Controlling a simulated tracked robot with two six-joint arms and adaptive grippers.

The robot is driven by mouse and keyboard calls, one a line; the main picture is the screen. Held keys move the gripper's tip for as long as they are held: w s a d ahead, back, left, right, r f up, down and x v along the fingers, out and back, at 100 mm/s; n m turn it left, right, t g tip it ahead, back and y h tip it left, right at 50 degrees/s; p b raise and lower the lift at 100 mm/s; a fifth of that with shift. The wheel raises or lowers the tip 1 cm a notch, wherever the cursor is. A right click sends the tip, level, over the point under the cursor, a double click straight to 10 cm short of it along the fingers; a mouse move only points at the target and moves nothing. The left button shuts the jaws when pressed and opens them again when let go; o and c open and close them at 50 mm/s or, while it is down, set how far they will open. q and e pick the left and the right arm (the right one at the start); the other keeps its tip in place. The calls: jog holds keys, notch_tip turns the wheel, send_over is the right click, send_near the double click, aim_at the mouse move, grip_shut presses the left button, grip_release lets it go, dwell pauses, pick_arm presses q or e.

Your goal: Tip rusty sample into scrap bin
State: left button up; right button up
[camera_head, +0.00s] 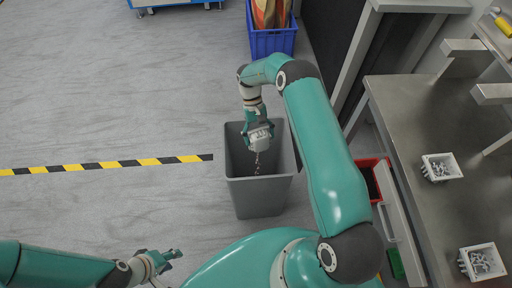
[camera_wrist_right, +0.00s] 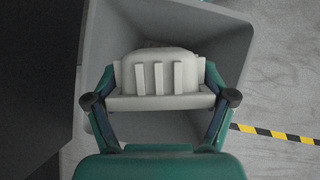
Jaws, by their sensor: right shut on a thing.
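A grey scrap bin (camera_head: 258,190) stands open on the floor in the head view. It also fills much of the right wrist view (camera_wrist_right: 225,40). My right gripper (camera_head: 258,138) is over the bin's opening, shut on a white sample tray (camera_head: 259,142). In the right wrist view the tray (camera_wrist_right: 160,103) sits between both fingers, its ribbed underside towards the camera. The tray is tipped, and small brownish pieces (camera_head: 257,165) show below it inside the bin's mouth. Whether any remain in the tray is hidden. My left gripper (camera_head: 172,259) is open and empty at the lower left.
Two white trays with grey metal parts stand on the steel table, one farther back (camera_head: 441,167) and one at the front (camera_head: 483,262). A blue crate (camera_head: 272,42) stands behind the bin. A red bin (camera_head: 377,180) is beside the table. Floor left of the bin is clear.

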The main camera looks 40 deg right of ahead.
aim_at(265, 148)
jog(key=shift+w+f+b, duration=0.1)
jog(key=shift+b, duration=0.45)
jog(key=p, duration=0.4)
jog(key=s+r+t+p, duration=0.1)
jog(key=p, duration=0.3)
jog(key=shift+s+a+r+t+h, duration=0.15)
jog(key=shift+s+r+t+h, duration=0.05)
jog(key=shift+r+t+h, duration=0.1)
jog(key=shift+s+f+t+p, duration=0.3)
jog(key=shift+f+t+p, duration=0.35)
jog(key=shift+t+p, duration=0.05)
jog(key=shift+w+f, duration=0.1)
jog(key=shift+f, duration=0.15)
jog(key=shift+s+a+f+t+h, duration=0.1)
jog(key=shift+s+t+h, duration=0.15)
jog(key=shift+s+t, duration=0.25)
jog(key=shift+s+a+f+t+h, duration=0.1)
jog(key=shift+s+t+h, duration=0.15)
jog(key=shift+s+t, duration=0.25)
jog(key=shift+s+f, duration=0.1)
jog(key=shift+s, duration=0.2)
jog(key=shift+a+t+p, duration=0.1)
jog(key=shift+t+p, duration=0.2)
jog(key=shift+t, duration=0.1)
